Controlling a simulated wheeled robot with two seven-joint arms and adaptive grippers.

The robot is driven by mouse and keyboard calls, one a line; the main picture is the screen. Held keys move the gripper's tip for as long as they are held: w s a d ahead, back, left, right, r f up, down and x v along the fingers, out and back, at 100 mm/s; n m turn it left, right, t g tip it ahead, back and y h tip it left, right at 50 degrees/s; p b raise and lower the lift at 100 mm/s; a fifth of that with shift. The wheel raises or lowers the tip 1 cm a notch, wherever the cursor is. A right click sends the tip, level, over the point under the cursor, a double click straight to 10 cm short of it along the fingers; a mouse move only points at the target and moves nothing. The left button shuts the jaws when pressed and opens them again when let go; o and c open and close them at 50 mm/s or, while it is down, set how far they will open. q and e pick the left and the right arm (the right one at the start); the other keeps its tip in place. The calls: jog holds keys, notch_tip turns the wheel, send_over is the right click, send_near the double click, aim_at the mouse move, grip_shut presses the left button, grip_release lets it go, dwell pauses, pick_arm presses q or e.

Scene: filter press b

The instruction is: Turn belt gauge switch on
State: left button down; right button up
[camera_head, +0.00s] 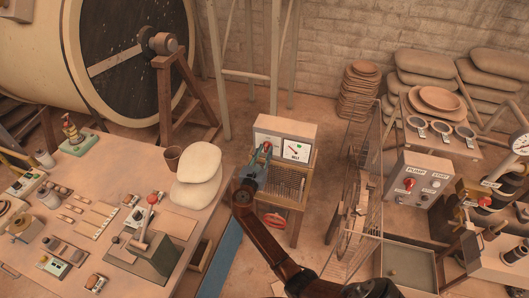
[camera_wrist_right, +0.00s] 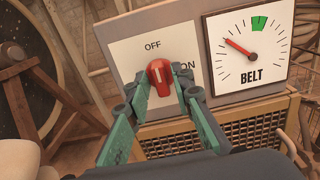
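The belt gauge panel (camera_head: 284,140) is a grey box on a wooden stand with a mesh front. It carries a red switch knob (camera_wrist_right: 160,74) with OFF printed above it and ON to its right. The knob's white mark points roughly up, towards OFF. The BELT dial (camera_wrist_right: 249,47) has its red needle at upper left, away from the green band. My right gripper (camera_wrist_right: 163,80) has its green fingers on either side of the knob, close against it. In the head view the right gripper (camera_head: 265,156) partly covers the knob. My left gripper is not in view.
A workbench (camera_head: 180,225) with tools and a pale sack pair (camera_head: 198,165) stands to the left. A wire-mesh frame (camera_head: 355,215) and a PUMP box (camera_head: 420,180) stand to the right. A wooden-braced drum (camera_head: 130,60) is behind at left.

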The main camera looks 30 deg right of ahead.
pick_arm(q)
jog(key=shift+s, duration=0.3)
pick_arm(e)
grip_shut()
